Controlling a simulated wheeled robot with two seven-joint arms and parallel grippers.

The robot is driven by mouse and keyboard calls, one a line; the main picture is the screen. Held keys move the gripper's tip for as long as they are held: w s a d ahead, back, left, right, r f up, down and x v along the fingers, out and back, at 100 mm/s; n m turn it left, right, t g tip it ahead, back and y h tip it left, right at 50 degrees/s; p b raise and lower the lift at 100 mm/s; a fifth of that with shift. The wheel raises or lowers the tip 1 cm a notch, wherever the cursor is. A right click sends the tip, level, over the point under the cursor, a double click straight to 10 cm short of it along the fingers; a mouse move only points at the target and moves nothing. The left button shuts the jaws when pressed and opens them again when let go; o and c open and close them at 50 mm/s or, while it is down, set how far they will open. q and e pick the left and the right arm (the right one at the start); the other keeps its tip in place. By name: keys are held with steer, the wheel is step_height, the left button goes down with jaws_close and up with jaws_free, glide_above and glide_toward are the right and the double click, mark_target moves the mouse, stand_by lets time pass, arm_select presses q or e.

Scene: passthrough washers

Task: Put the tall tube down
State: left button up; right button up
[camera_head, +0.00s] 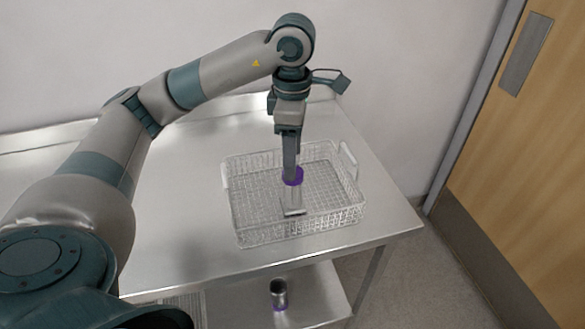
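The tall tube (293,197) is a silvery cylinder with a purple band at its top end. It is upright inside the wire basket, and a flat, squarish shape shows at its lower end. My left gripper (291,174) points straight down over the basket, with its long fingers at the purple band. The fingers look closed on the tube's top, seen nearly edge-on. I cannot tell whether the tube's lower end touches the basket floor. My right gripper is not in view.
The wire basket (249,238) stands on a steel table (185,215) near its right front corner. Its walls surround the tube. Another dark silvery cylinder with a purple lower band (279,292) stands on the lower shelf (322,295). A wall is behind, a wooden door (530,150) right.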

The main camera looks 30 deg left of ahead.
arm_select(q)
steer(key=shift+r, duration=0.55)
steer(key=shift+f, duration=0.1)
stand_by(0.5)
